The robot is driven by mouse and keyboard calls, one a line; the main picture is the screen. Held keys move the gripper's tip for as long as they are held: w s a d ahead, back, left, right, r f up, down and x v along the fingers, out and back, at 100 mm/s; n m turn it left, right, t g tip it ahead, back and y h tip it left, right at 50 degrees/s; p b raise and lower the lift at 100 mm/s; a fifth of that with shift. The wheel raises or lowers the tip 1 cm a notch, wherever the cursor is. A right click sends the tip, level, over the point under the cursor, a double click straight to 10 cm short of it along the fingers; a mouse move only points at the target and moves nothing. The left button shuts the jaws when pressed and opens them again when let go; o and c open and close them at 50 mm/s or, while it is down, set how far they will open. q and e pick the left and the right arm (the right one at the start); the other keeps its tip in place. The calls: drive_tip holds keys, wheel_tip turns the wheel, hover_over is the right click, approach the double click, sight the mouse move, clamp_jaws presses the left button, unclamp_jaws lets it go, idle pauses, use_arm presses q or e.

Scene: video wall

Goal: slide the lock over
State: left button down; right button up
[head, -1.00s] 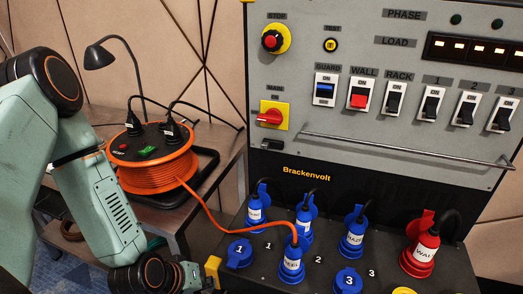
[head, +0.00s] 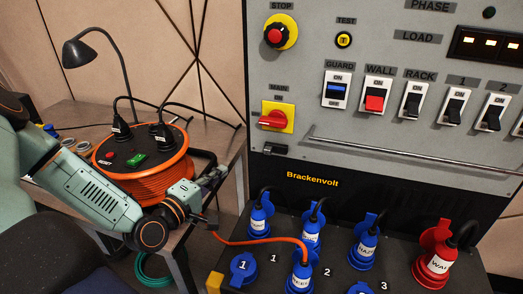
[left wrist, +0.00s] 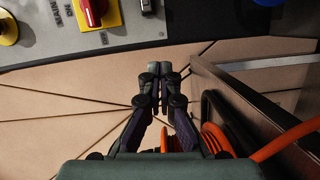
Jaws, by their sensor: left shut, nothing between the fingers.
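The lock (head: 274,149) is a small dark block on the panel, just under the red MAIN switch (head: 272,119) on its yellow plate. In the left wrist view the lock (left wrist: 147,7) shows at the top edge, beside the upside-down MAIN switch (left wrist: 95,10). My left gripper (head: 214,180) is below and left of the lock, apart from it, beside the cable reel. In the left wrist view its fingers (left wrist: 160,70) are together with nothing between them. My right gripper is in neither view.
An orange cable reel (head: 150,187) stands on a side table (head: 75,112) with a desk lamp (head: 80,52). A metal rail (head: 400,157) crosses the panel right of the lock. The orange cable runs to one plug.

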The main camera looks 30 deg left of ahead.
sight(268, 151)
use_arm(q)
drive_tip(key=shift+n, duration=0.6)
drive_tip(key=w+b, duration=0.2)
drive_tip(key=w, duration=0.1)
drive_tip(key=w+d+b, duration=0.1)
drive_tip(key=w+b, duration=0.1)
drive_tip(key=w, duration=0.1)
drive_tip(key=w+b, duration=0.2)
drive_tip(key=w, duration=0.2)
drive_tip(key=shift+d+r+b, duration=0.35)
drive_tip(key=shift+d, duration=0.05)
drive_tip(key=shift+w+d, duration=0.1)
drive_tip(key=shift+d, duration=0.25)
drive_tip(key=shift+d+r+b, duration=0.15)
drive_tip(key=shift+d+b, duration=0.2)
drive_tip(key=shift+d, duration=0.35)
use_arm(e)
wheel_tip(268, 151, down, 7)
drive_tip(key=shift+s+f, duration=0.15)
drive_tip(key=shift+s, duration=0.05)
use_arm(q)
drive_tip(key=shift+w, duration=0.1)
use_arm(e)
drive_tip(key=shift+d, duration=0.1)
